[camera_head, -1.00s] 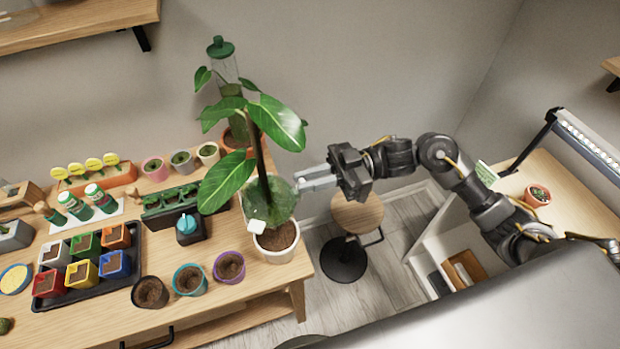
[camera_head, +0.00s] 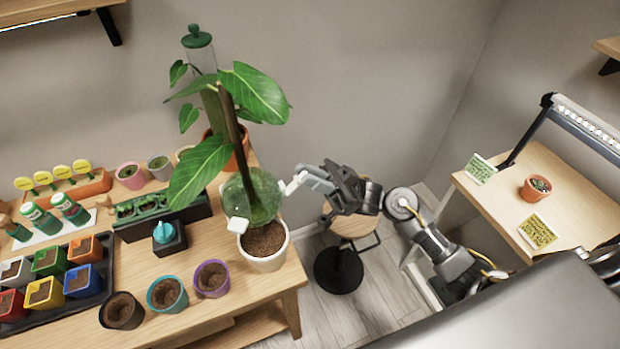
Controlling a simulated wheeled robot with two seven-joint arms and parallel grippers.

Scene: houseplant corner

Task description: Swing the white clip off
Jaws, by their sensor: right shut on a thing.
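A tall plant (camera_head: 232,120) with large green leaves stands in a white pot (camera_head: 265,262) at the table's right end. A clear round pod (camera_head: 252,195) with green filling sits around its stem, just above the pot. A small white clip (camera_head: 283,187) shows at the pod's right side, partly hidden by fingertips. My right gripper (camera_head: 291,185) reaches in from the right and is shut on this clip, its fingers tilted. A white square piece (camera_head: 238,225) shows at the pod's lower left. My left gripper is not in view.
Small pots, including a purple one (camera_head: 211,278), stand left of the white pot. A stool (camera_head: 340,270) is below my right gripper. A side table (camera_head: 540,175) with a cactus pot (camera_head: 535,188) is at right.

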